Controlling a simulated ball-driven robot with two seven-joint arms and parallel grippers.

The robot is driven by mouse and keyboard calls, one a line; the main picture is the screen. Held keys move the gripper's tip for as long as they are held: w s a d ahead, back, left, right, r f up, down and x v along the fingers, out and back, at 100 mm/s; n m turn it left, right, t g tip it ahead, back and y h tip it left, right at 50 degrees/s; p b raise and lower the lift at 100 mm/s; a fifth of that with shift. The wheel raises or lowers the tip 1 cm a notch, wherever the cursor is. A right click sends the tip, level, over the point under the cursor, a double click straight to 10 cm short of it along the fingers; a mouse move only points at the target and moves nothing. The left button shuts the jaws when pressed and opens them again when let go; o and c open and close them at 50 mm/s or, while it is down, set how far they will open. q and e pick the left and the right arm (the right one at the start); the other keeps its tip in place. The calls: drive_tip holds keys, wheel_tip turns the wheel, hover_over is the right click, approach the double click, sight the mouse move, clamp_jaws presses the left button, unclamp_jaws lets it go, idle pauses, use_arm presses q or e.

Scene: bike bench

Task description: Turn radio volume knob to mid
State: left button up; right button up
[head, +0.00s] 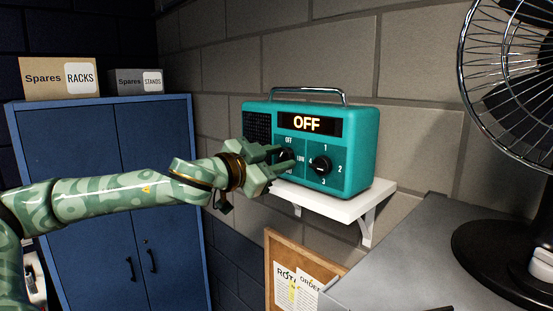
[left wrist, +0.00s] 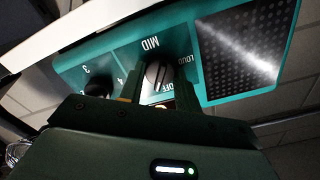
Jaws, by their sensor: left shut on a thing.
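The teal radio (head: 349,152) stands on a white wall shelf, and its lit display (head: 307,124) reads OFF. The volume knob (left wrist: 157,75) is on the left dial panel, with OFF, MID and LOUD labels visible in the left wrist view, which is upside down. My left gripper (head: 292,160) reaches in from the left and is shut on this knob, one finger on each side of it. In the head view the gripper largely hides the knob. The knob's pointer direction is hard to tell. My right gripper is not in view.
A second black knob (head: 321,164), numbered around, sits just right of the volume panel. The white shelf (head: 345,208) lies close below. A fan (head: 510,80) stands on the grey bench (head: 410,260) at right. A blue cabinet (head: 110,150) is at left.

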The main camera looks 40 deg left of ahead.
use_arm(q)
drive_tip(key=m, duration=0.3)
drive_tip(key=shift+m, duration=0.4)
drive_tip(key=m+p, duration=0.1)
drive_tip(key=m, duration=0.3)
drive_tip(key=shift+m, duration=0.3)
drive_tip(key=m, duration=0.4)
drive_tip(key=shift+p, duration=0.3)
drive_tip(key=m, duration=0.4)
drive_tip(key=shift+f, duration=0.1)
drive_tip(key=m, duration=0.3)
drive_tip(key=shift+m, duration=0.4)
drive_tip(key=m, duration=0.2)
drive_tip(key=shift+m, duration=0.3)
drive_tip(key=m+b, duration=0.1)
drive_tip(key=m, duration=0.1)
drive_tip(key=shift+f+m, duration=0.1)
drive_tip(key=shift+m, duration=0.2)
drive_tip(key=shift+m+b, duration=0.8)
drive_tip(key=shift+m, duration=0.7)
